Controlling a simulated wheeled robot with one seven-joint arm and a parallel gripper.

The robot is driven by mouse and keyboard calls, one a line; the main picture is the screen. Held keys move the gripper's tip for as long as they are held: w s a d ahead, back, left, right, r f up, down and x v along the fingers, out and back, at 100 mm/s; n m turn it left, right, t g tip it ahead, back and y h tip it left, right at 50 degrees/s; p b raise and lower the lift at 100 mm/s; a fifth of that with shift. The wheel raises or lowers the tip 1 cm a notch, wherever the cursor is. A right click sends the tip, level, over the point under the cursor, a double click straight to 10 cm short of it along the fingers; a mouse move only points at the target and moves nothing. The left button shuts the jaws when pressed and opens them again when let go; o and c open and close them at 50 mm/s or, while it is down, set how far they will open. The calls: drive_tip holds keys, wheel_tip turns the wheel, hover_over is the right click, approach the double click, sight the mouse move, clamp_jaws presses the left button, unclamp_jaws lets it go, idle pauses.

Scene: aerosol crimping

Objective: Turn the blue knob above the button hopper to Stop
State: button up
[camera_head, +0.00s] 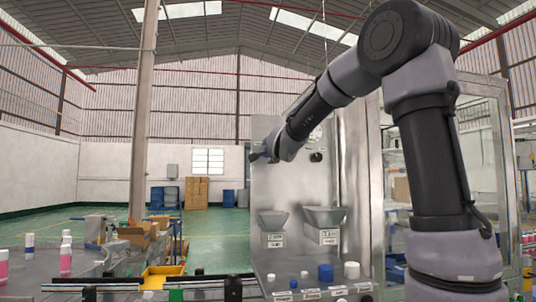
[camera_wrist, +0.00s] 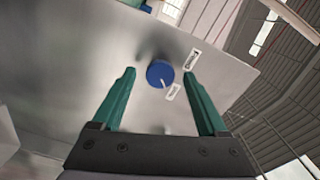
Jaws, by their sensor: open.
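The blue knob (camera_wrist: 160,73) sits on the metal panel in the wrist view, with a pale pointer mark on its lower part. Two small white labels stand beside it, one at its upper right (camera_wrist: 192,60) and one at its lower right (camera_wrist: 173,93); I cannot read them. My gripper (camera_wrist: 160,75) is open, its green fingers on either side of the knob in the picture, apart from it. In the head view my gripper (camera_head: 262,153) is at the panel's upper left and hides the knob. Two grey hoppers (camera_head: 273,219) (camera_head: 324,217) hang lower on the panel.
The metal panel (camera_head: 290,180) stands upright in front of me. Below it, a ledge carries a blue cap (camera_head: 325,273) and a white cap (camera_head: 351,270). A black knob (camera_head: 316,157) is right of my gripper. A bench with bottles (camera_head: 66,258) is at left.

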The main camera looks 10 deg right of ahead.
drive_tip(key=s, duration=1)
drive_tip(key=s+d+f+n+g, duration=0.2)
drive_tip(key=s+f, duration=0.4)
drive_tip(key=s, duration=0.3)
drive_tip(key=s+d+f+n+g+y, duration=0.1)
drive_tip(key=s+f+n+g, duration=0.4)
drive_tip(key=s, duration=0.5)
drive_tip(key=s+d+f+n+g+y, duration=0.1)
drive_tip(key=s+d+f+n+g, duration=0.2)
drive_tip(key=s+f, duration=0.6)
drive_tip(key=shift+s+g, duration=0.2)
drive_tip(key=shift+g, duration=0.2)
drive_tip(key=shift+w, duration=0.1)
